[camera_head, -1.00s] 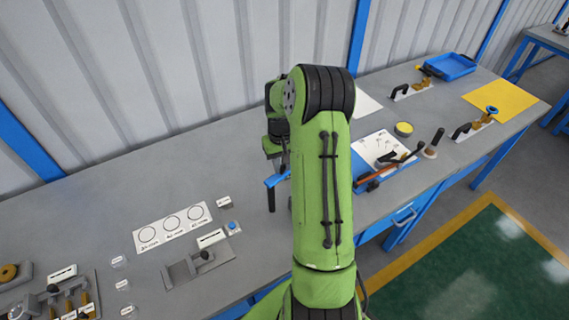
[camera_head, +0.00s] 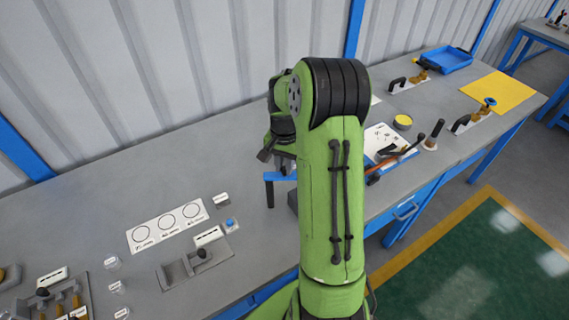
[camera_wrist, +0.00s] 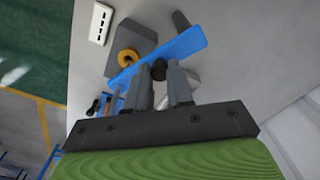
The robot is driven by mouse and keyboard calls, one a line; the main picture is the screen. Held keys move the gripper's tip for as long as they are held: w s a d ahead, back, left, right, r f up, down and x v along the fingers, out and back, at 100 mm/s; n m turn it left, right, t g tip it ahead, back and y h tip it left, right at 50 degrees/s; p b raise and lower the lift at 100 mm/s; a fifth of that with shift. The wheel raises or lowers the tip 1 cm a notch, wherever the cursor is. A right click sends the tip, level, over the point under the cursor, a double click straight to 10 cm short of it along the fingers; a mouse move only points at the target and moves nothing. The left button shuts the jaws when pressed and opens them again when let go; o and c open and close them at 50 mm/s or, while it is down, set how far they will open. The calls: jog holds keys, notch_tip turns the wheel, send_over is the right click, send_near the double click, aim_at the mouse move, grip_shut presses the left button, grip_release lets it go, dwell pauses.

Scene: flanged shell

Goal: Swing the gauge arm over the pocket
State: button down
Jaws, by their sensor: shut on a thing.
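The gauge arm (camera_wrist: 188,44) is a flat blue bar in the wrist view, with a black knob (camera_wrist: 158,69) standing on it. My gripper (camera_wrist: 158,77) has its two grey fingers shut on this knob from either side. A grey block (camera_wrist: 137,40) lies beneath the bar, with a brass-coloured ring (camera_wrist: 128,57) on it beside the bar. A dark cylinder (camera_wrist: 180,19) is by the bar's far end. In the head view the blue bar (camera_head: 277,176) shows left of my green arm, which hides the fingers and most of the block.
A white card with circles (camera_head: 168,226) and a grey fixture (camera_head: 195,266) lie left on the bench. To the right are a yellow-topped tin (camera_head: 403,121), black-handled tools, a yellow mat (camera_head: 503,91) and a blue tray (camera_head: 447,59). Bench between card and bar is mostly clear.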

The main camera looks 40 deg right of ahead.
aim_at(284, 168)
dwell(0.4)
jog(key=c, duration=1)
grip_release()
notch_tip(284, 168, up, 16)
jog(key=p, duration=0.1)
jog(key=shift+p, duration=0.3)
jog(key=shift+a+f, duration=0.1)
